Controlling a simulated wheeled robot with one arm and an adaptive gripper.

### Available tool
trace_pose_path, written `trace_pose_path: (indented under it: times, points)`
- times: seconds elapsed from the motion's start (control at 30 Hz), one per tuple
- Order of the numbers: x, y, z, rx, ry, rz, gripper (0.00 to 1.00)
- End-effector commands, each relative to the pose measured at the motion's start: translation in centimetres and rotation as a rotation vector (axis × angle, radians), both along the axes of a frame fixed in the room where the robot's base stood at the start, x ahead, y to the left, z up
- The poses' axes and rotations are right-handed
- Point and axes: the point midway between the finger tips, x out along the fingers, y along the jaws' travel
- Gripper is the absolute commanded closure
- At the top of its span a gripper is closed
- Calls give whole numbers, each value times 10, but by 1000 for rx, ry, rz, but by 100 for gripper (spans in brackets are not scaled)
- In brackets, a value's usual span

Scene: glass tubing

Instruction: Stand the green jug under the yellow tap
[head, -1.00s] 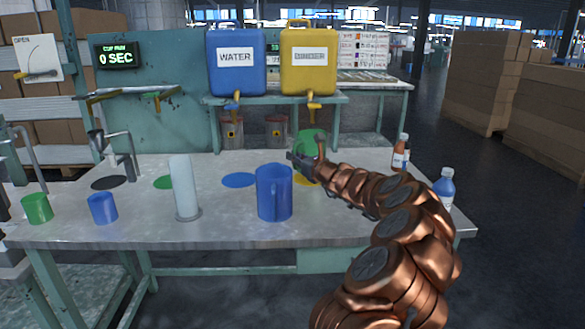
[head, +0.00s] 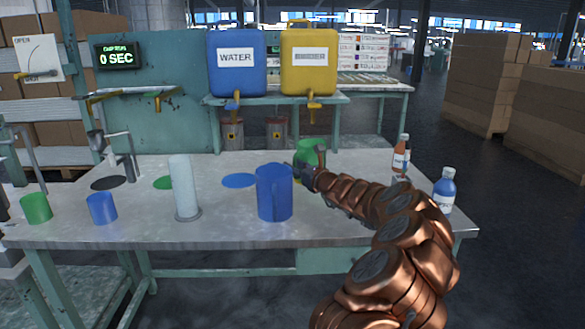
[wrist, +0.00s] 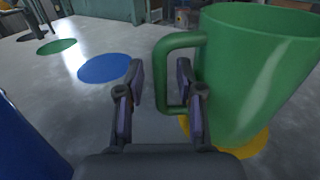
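The green jug (head: 307,150) stands upright at the back of the table, partly hidden by my gripper (head: 303,170). In the wrist view the jug (wrist: 262,75) is large at the right, on a yellow disc (wrist: 252,146), with its handle (wrist: 163,70) towards the left. My gripper (wrist: 160,78) is open, one finger on either side of the handle in the picture; I see a gap at the left finger. Contact at the right finger is unclear. The yellow tap (head: 313,108) hangs from the yellow container (head: 309,65) on the raised shelf, above and behind the jug.
A blue jug (head: 274,192) stands close in front and left. A white cylinder (head: 184,188), a blue cup (head: 102,208) and a green cup (head: 36,208) stand farther left. Two bottles (head: 401,155) (head: 444,190) stand at the right. The blue disc (head: 239,180) is bare.

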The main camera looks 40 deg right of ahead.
Motion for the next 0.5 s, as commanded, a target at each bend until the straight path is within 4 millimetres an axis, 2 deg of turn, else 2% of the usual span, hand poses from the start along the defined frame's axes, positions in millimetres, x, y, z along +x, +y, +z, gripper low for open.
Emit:
trace_pose_path:
  times: [0.23, 0.5]
  points:
    - [-2, -1, 3, 0, 0, -1, 64]
    - [-36, 1, 4, 3, -2, -3, 64]
